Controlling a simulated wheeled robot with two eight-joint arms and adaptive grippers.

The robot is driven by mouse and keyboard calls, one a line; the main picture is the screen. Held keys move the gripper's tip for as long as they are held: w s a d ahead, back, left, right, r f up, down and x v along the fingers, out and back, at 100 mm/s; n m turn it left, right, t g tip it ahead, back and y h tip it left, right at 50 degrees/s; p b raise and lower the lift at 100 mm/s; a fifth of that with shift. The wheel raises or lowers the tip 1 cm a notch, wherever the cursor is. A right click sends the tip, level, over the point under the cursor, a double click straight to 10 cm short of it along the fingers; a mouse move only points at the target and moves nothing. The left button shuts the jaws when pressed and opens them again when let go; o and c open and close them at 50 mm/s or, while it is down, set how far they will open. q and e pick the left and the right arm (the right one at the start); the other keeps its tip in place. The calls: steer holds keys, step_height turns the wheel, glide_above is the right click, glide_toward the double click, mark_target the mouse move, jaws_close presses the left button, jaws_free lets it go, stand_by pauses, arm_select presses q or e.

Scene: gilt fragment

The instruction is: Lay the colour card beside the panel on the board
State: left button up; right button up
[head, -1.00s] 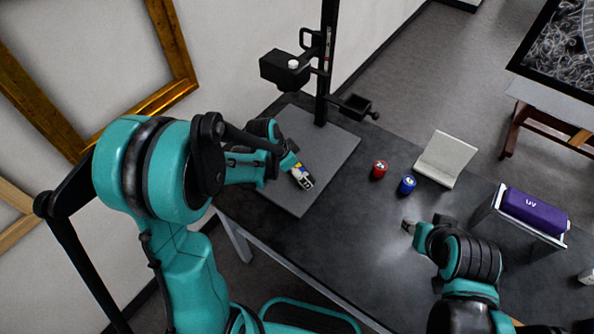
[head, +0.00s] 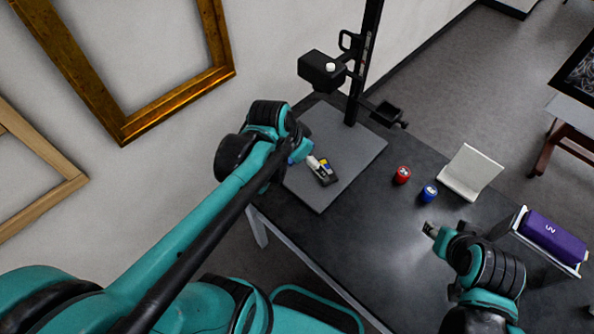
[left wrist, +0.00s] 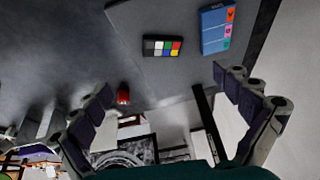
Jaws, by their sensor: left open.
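The colour card (head: 327,175) lies on the grey board (head: 367,150); its patches show clearly in the left wrist view (left wrist: 162,46). The panel, blue with orange, pink and teal marks, lies beside the card on the board in the left wrist view (left wrist: 216,29), with a narrow strip of board between them. In the head view my left arm mostly hides the panel. My left gripper (left wrist: 168,118) is open and empty, with its fingers spread apart, back from the card. My right gripper (head: 430,230) is above the table at the right; its finger gap is too small to tell.
A black copy stand (head: 357,65) rises at the board's back edge. A red jar (head: 402,175), a blue jar (head: 428,194), a cream folded stand (head: 470,172) and a purple UV box (head: 552,238) are to the right. Gilt frame (head: 122,128) hangs on the wall.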

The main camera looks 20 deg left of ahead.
arm_select(q)
steer(key=s+r+n+t+y, duration=0.1)
steer(key=s+r+n+t, duration=0.1)
steer(key=s+n, duration=0.3)
steer(key=s, duration=0.3)
steer(key=shift+y, duration=0.3)
step_height(320, 180, down, 5)
steer(key=b, duration=0.4)
steer(key=shift+r+b, duration=0.2)
steer(key=shift+b, duration=0.15)
